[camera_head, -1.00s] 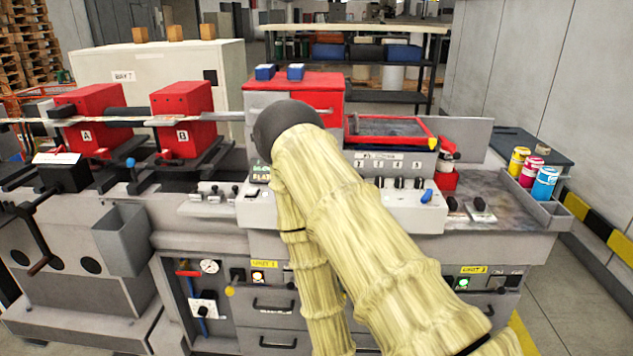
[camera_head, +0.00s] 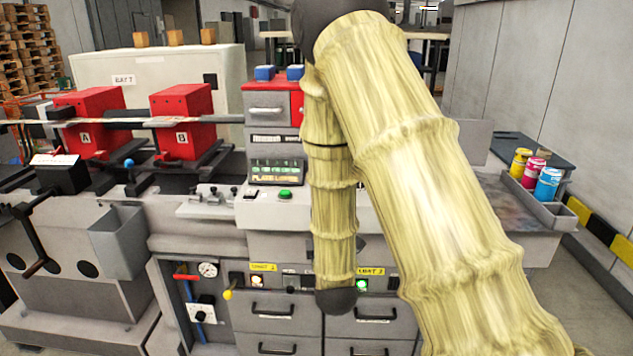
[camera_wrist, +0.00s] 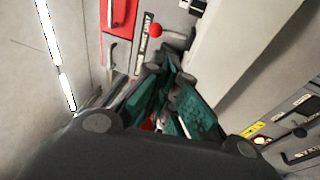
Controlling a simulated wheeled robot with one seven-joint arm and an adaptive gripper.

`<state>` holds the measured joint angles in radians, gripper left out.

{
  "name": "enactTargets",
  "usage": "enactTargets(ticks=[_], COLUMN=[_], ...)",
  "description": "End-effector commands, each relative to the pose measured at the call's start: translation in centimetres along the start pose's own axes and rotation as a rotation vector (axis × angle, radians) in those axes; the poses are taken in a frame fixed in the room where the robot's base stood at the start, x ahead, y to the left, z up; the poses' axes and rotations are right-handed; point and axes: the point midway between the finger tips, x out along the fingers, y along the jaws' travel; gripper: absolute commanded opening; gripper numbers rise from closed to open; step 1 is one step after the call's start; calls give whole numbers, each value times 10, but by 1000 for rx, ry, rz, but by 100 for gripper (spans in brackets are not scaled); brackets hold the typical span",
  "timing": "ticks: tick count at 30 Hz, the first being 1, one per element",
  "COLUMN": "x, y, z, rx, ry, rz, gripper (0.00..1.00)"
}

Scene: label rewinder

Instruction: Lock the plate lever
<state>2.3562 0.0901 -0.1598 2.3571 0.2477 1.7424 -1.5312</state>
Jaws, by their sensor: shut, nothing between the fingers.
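My gripper (camera_wrist: 168,72) shows in the wrist view with dark green fingers, closed together and empty. In the head view my arm hides it. A red ball knob (camera_wrist: 155,30) sits just beyond the fingertips in the wrist view, beside a dark label strip (camera_wrist: 142,42) whose lettering I cannot fully read. It may be the plate lever's knob, but I cannot tell for sure. The knob and the fingers appear apart. In the head view my arm covers the right part of the machine front. The small screen (camera_head: 276,172) has a lower line that seems to begin with "PLATE".
A green button (camera_head: 285,194) sits below the screen. Red blocks A (camera_head: 90,120) and B (camera_head: 181,112) stand at the left. A yellow ball knob (camera_head: 228,294) sticks out low on the front. Paint cans (camera_head: 547,184) stand at the right. A red panel (camera_wrist: 120,18) borders the wrist view.

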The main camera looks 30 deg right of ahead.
Motion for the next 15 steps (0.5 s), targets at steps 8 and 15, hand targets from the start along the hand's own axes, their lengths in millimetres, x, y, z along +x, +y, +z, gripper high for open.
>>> enactTargets(ticks=[8, 15], x=[3, 5], y=[11, 11], z=[2, 2], rx=[-28, -26], ry=[-8, -8], rz=[32, 31], gripper=[0, 0])
